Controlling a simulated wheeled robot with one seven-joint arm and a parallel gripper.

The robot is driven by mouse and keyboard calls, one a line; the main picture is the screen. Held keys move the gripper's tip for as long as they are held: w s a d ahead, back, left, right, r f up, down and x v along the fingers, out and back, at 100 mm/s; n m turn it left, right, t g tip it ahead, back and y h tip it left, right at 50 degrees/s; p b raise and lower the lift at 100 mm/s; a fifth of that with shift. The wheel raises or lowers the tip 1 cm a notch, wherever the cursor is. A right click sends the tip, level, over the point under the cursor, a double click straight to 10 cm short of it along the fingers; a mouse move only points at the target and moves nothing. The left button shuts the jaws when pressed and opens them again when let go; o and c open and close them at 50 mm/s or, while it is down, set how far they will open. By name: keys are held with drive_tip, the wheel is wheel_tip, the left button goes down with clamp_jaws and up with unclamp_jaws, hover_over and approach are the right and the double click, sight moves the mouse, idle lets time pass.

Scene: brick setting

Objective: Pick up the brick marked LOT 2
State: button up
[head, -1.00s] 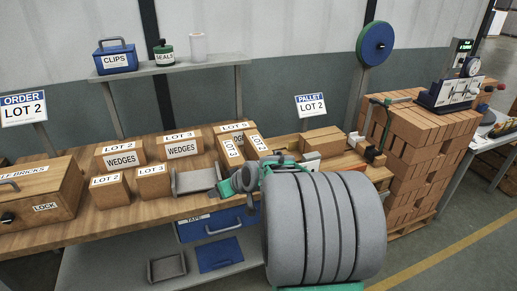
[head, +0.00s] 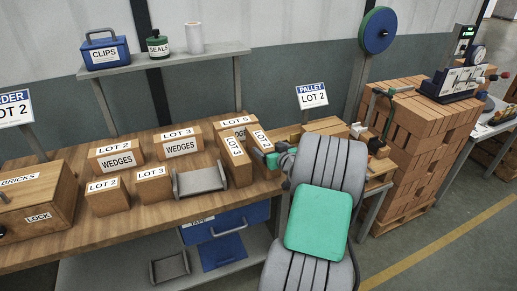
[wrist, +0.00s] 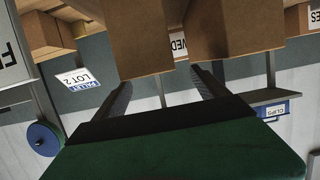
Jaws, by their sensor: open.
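A small brown brick marked LOT 2 (head: 107,201) stands on the wooden bench near its front edge, left of the middle. A larger WEDGES box, also marked LOT 2 (head: 116,160), stands just behind it. My gripper (wrist: 161,80) shows two dark fingers spread apart in the wrist view, with nothing held between them. Two brown blocks (wrist: 145,45) fill the upper part of that upside-down view, and I cannot read their faces.
A LOT 3 brick (head: 154,190) stands right of the LOT 2 brick, then a grey tray (head: 200,181). A wooden BRICKS box (head: 40,215) with a lock is at left. A shelf (head: 165,61) hangs behind.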

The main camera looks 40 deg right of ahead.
sight(264, 141)
drive_tip(key=p+x, duration=0.1)
drive_tip(key=x, duration=0.2)
drive_tip(key=d+p+x, duration=0.1)
drive_tip(key=x, duration=0.2)
drive_tip(key=shift+w+r, duration=0.1)
drive_tip(key=shift+w, duration=0.15)
drive_tip(key=shift+c, duration=0.4)
clamp_jaws()
drive_tip(key=shift+w+d+r, duration=0.1)
drive_tip(key=shift+r, duration=0.3)
